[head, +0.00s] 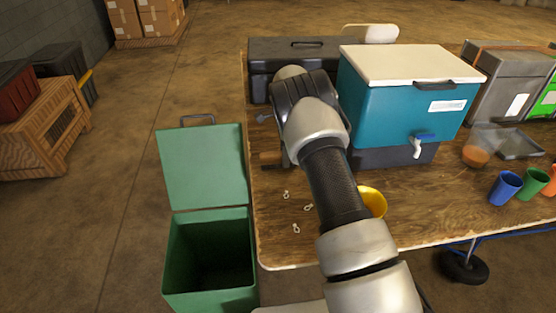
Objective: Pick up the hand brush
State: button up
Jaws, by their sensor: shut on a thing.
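My gripper (277,150) is at the left end of the wooden table (405,215), in front of a dark toolbox, pointing down and mostly hidden behind my own wrist. It is shut on the hand brush (270,158), of which only a brown handle-like piece shows at the left, close to the table's left edge. The bristles and the fingertips are hidden. I cannot tell whether the brush touches the table.
A teal cooler (395,105) stands right of my arm, with a black toolbox (262,52) behind. A yellow bowl (373,201), small pale bits (296,229) and coloured cups (505,187) are on the table. An open green bin (210,285) stands left of it.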

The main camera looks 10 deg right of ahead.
notch_tip(320, 180, up, 10)
jog(key=shift+r+p, duration=0.1)
jog(key=shift+p, duration=0.5)
